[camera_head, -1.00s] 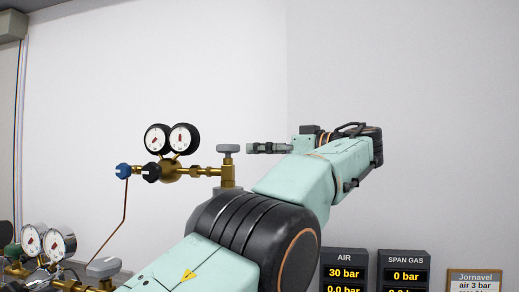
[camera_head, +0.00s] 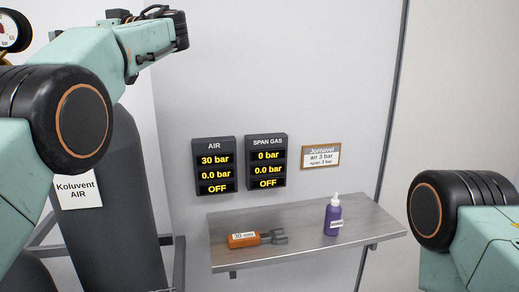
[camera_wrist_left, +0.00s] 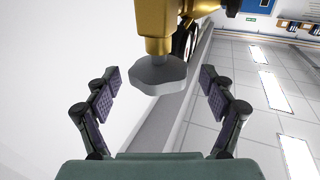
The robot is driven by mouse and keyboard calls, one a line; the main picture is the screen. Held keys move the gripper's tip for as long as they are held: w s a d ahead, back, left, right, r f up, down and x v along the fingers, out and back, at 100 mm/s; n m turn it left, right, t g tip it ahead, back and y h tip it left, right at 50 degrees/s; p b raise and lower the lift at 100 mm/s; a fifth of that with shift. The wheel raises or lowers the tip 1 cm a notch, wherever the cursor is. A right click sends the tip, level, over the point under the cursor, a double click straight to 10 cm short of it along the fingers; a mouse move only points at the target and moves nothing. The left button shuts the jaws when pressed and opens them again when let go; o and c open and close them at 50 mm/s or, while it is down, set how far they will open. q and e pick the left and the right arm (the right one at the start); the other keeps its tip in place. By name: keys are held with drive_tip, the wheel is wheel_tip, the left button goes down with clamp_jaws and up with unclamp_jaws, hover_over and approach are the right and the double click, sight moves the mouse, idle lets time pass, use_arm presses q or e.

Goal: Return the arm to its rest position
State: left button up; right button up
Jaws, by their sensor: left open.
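A grey valve knob (camera_wrist_left: 158,76) on a brass fitting (camera_wrist_left: 157,22) lies between or just beyond the fingertips, with clear gaps on both sides. Nothing is held. Part of my right arm (camera_head: 465,225) shows at the right of the head view; its gripper is out of view.
A dark gas cylinder (camera_head: 125,205) labelled Koluvent AIR stands at the left. AIR (camera_head: 214,166) and SPAN GAS (camera_head: 266,162) displays read OFF. A note (camera_head: 321,156) hangs above.

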use_arm(q)
drive_tip(key=shift+w+a, duration=0.15)
drive_tip(key=shift+a, duration=0.55)
drive_tip(key=shift+w+a+f, duration=0.1)
drive_tip(key=shift+w+a, duration=0.05)
drive_tip(key=shift+a, duration=0.15)
